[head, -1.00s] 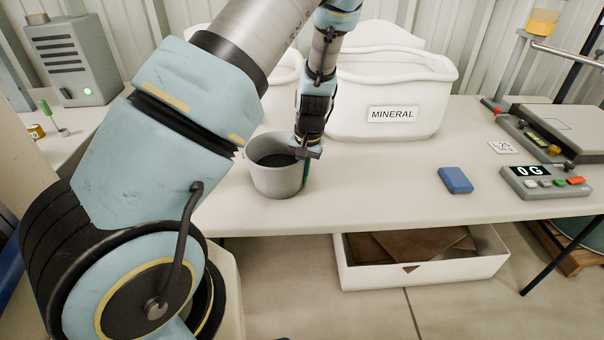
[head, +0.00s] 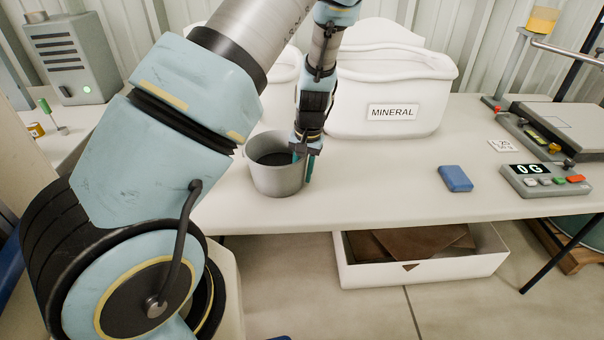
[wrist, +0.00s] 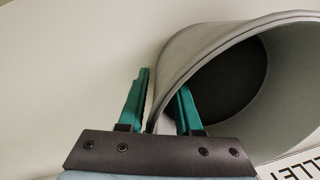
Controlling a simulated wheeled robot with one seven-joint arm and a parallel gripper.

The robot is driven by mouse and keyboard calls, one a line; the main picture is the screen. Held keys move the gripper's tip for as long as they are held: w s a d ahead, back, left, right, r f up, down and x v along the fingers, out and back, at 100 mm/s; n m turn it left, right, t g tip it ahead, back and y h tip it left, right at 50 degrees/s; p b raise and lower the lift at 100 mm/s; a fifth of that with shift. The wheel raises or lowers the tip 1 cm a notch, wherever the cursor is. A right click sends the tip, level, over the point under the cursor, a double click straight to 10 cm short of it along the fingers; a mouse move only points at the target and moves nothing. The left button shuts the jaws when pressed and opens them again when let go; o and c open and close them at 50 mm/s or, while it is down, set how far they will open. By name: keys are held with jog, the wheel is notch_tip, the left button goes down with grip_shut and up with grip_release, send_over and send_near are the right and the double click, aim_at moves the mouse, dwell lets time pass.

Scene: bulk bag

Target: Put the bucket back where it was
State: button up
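The grey bucket (head: 277,182) stands upright on the white table, in front of the white bins. Its inside looks dark. My gripper (head: 303,168) is at the right side of its rim, pointing down. In the wrist view, the green fingers of my gripper (wrist: 163,85) stand apart astride the wall of the bucket (wrist: 200,45), one outside and one inside. The outer finger is close to the wall, and a gap shows by the inner one. My arm hides part of the table behind the bucket.
A white bin labelled MINERAL (head: 392,125) stands behind and right of the bucket; another white bin (head: 283,75) is partly hidden by my arm. A blue block (head: 455,178) and a scale display reading 0G (head: 545,180) are right. The table front between is clear.

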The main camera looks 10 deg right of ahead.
notch_tip(320, 180, up, 10)
jog(key=d+r+b, duration=0.1)
jog(key=b, duration=0.1)
jog(key=s+a+r+n, duration=0.1)
jog(key=s+a+r, duration=0.1)
jog(key=a, duration=0.5)
jog(key=s+a+r+n, duration=0.1)
jog(key=s+a, duration=0.3)
jog(key=a, duration=0.4)
jog(key=s+a+r+n+t+h, duration=0.1)
jog(key=s+a+r+n, duration=0.1)
jog(key=a, duration=0.6)
jog(key=shift+s+a+r+n, duration=0.15)
jog(key=shift+s+r+n, duration=0.3)
jog(key=shift+s, duration=0.55)
jog(key=shift+o, duration=0.4)
jog(key=shift+f, duration=0.1)
jog(key=o, duration=0.3)
jog(key=shift+c, duration=0.5)
